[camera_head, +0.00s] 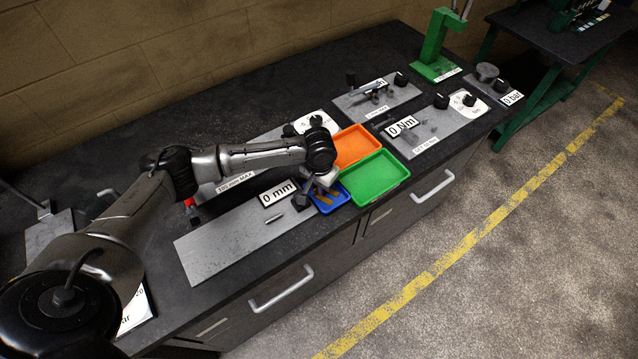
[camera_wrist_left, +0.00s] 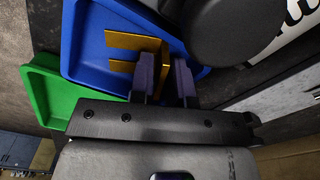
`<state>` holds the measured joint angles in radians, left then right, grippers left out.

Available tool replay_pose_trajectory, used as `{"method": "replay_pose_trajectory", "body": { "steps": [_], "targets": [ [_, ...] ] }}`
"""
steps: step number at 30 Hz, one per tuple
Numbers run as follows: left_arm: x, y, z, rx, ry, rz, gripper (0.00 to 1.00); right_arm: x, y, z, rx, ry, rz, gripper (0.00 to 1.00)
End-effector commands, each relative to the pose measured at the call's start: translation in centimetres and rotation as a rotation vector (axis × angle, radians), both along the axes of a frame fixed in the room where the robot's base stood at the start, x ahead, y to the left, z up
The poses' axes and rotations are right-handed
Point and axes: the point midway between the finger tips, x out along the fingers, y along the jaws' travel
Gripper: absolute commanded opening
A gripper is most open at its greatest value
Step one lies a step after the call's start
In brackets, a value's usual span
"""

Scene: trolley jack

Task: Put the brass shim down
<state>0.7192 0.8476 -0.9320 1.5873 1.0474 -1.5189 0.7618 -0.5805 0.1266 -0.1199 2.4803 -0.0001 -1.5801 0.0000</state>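The brass shim (camera_wrist_left: 128,41) is a gold, fork-shaped piece with an upright tab, lying in or just over the blue tray (camera_wrist_left: 85,40). In the head view the blue tray (camera_head: 345,200) sits at the bench's front edge, with brass colour inside. My left gripper (camera_wrist_left: 165,78) points down at the tray. Its two dark fingers stand apart on either side of the shim's tab, with a gap on one side. In the head view my left gripper (camera_head: 322,182) partly hides the tray. My right gripper is not in view.
A green tray (camera_head: 374,180) and an orange tray (camera_head: 357,146) adjoin the blue one. A "0 mm" display (camera_head: 278,193) and a grey plate (camera_head: 230,242) lie left of it. More test plates stand behind, with a green press (camera_head: 437,50) farther back.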

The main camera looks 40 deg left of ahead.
Motion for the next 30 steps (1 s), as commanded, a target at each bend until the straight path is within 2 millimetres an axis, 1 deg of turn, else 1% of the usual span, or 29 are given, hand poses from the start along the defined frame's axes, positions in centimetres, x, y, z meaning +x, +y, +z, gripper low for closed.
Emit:
{"method": "replay_pose_trajectory", "body": {
  "steps": [8,11,21,24,30],
  "targets": [
    [0.0,0.0,0.3,-0.001,-0.002,-0.001,0.17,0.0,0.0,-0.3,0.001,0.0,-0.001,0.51],
    [0.1,0.0,1.5,-0.001,-0.002,0.0,0.17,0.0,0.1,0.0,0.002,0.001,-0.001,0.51],
    [0.1,0.0,7.7,0.0,-0.004,0.0,0.17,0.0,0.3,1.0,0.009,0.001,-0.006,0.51],
    [0.1,0.0,9.3,-0.001,-0.002,0.0,0.17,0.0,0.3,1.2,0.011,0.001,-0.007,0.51],
    [0.1,0.0,11.5,-0.001,-0.002,0.0,0.17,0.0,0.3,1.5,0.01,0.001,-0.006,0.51]
  ]
}}
